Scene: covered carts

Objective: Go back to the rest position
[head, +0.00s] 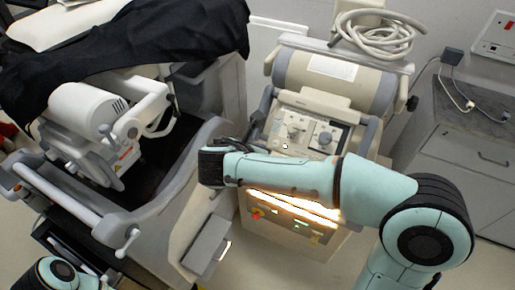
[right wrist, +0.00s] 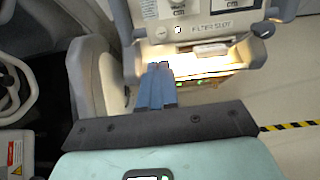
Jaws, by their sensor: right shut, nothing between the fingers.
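My right arm (head: 300,178) reaches in from the right across the front of the cream machine, with its dark wrist end (head: 211,165) between that machine and the cart on the left. In the right wrist view the blue fingers of my right gripper (right wrist: 154,70) are together, with nothing between them. They point toward the lit front of the machine, below a panel marked "FILTER SLOT" (right wrist: 224,28). I cannot tell if they touch it. A teal part of my left arm (head: 62,274) shows at the bottom left edge; its gripper is out of view.
A cart with white and grey equipment (head: 95,110) under a black cover (head: 150,40) stands left. The cream machine (head: 335,80) carries a coiled hose (head: 375,38). A grey cabinet (head: 465,165) stands right. Floor is open at the lower middle (head: 265,270).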

